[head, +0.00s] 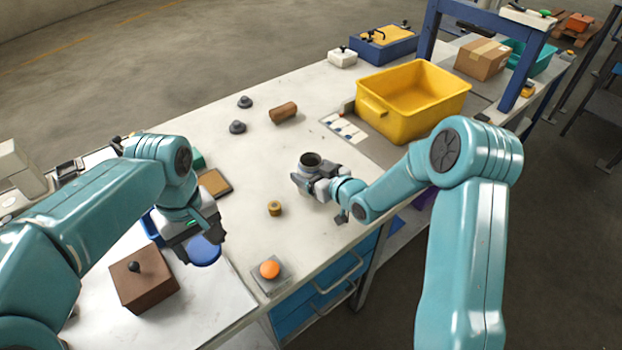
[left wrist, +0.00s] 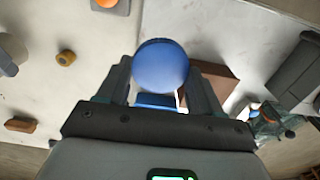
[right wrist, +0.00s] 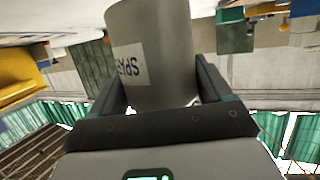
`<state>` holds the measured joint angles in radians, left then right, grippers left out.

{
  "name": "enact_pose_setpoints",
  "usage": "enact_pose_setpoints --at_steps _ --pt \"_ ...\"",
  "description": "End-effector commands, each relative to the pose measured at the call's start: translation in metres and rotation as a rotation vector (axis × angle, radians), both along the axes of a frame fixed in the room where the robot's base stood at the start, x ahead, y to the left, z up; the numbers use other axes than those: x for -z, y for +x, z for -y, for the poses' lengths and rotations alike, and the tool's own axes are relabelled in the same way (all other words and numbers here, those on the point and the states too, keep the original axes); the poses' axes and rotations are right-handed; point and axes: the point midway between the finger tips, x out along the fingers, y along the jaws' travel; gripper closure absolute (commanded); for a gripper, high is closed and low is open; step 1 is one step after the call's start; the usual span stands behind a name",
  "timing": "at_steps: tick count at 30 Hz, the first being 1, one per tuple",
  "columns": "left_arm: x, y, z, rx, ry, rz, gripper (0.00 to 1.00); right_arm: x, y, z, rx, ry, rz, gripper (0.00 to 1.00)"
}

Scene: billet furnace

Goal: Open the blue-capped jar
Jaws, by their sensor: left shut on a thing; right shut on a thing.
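The jar (head: 311,165) is a grey cylinder with a dark open mouth and no cap on it. My right gripper (head: 318,180) is shut around its side and holds it upright near the table's front edge. The right wrist view shows the grey jar wall (right wrist: 178,50) with a white printed label between the fingers. The round blue cap (head: 205,251) is apart from the jar, in my left gripper (head: 200,238). The left wrist view shows the cap (left wrist: 160,65) between the fingertips of the left gripper, which is shut on it.
A brown box with a black knob (head: 140,288) stands near the left gripper. An orange button (head: 269,269) and a small tan ring (head: 275,209) lie between the arms. A yellow bin (head: 412,98) stands behind the jar. Two grey knobs and a brown cylinder (head: 284,112) lie farther back.

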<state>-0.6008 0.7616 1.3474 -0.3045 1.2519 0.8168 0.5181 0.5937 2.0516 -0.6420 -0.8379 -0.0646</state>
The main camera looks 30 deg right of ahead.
Motion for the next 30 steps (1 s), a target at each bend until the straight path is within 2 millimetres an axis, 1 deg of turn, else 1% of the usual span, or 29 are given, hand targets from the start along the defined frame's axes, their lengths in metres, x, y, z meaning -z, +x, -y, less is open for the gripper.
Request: enact_pose_setpoints --at_steps 1,3,6,14,19,20,21,22,28,30 --pt "-0.002 0.0 0.0 0.0 0.0 0.0 0.71 0.009 0.0 0.0 0.0 0.002 -0.004 1.0" --pt "-0.004 0.001 0.0 0.0 0.0 0.0 0.71 0.02 0.001 0.0 0.0 0.003 -0.004 1.0" --pt "-0.004 0.002 0.0 0.0 0.0 0.0 0.71 0.029 0.001 0.0 -0.001 0.001 -0.002 1.0" --pt "-0.003 0.002 0.0 0.0 0.0 0.0 0.71 0.031 0.001 0.0 -0.001 0.0 0.0 1.0" --pt "0.003 0.002 0.0 0.0 0.0 0.0 0.71 0.035 0.001 0.0 -0.001 0.0 0.0 1.0" --pt "0.002 0.002 0.0 0.0 0.0 0.0 0.71 0.034 0.001 0.0 -0.001 0.0 -0.001 0.15" --pt "0.001 0.002 0.0 0.0 0.0 0.0 0.71 0.034 0.001 0.0 -0.001 0.0 -0.002 0.02" --pt "0.001 0.002 0.0 0.0 0.0 0.0 0.71 0.034 0.001 0.0 -0.001 0.0 -0.002 0.0" --pt "0.0 0.002 0.0 0.0 0.0 0.0 0.71 0.033 0.001 0.0 -0.001 0.001 -0.002 0.0" --pt "-0.003 0.002 0.0 0.0 0.0 0.0 0.71 0.03 0.001 0.0 -0.001 0.001 -0.002 0.0"
